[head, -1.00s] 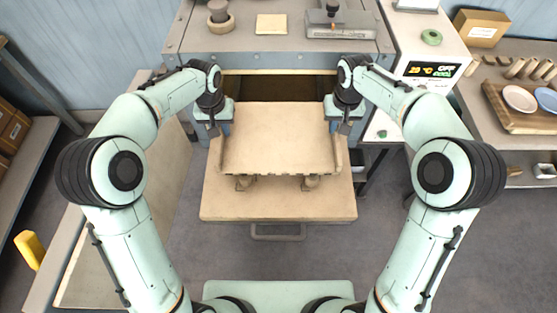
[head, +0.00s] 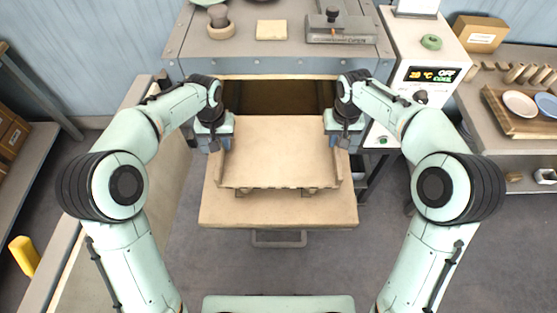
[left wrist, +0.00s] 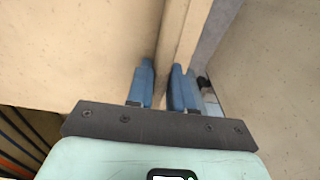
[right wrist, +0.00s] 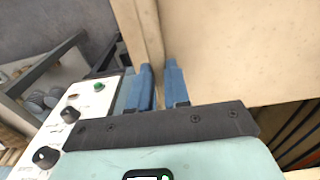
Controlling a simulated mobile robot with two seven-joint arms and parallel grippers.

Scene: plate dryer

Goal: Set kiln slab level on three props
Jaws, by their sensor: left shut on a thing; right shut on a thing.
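The cream kiln slab (head: 278,150) spans between my two grippers, above a pale drawer-like platform (head: 278,212) that sticks out of the kiln. My left gripper (head: 216,142) is shut on the slab's left side edge; that edge (left wrist: 176,45) shows between the blue fingers in the left wrist view. My right gripper (head: 342,140) is shut on the slab's right side edge, also seen in the right wrist view (right wrist: 149,40). Small parts of two props (head: 310,191) show under the slab's front edge. Any third prop is hidden. I cannot tell whether the slab touches them.
The dark kiln opening (head: 278,97) lies behind the slab. A control box (head: 425,75) stands to the right of the kiln. A bench (head: 150,215) runs along the left, and a table with plates (head: 520,104) stands at the right.

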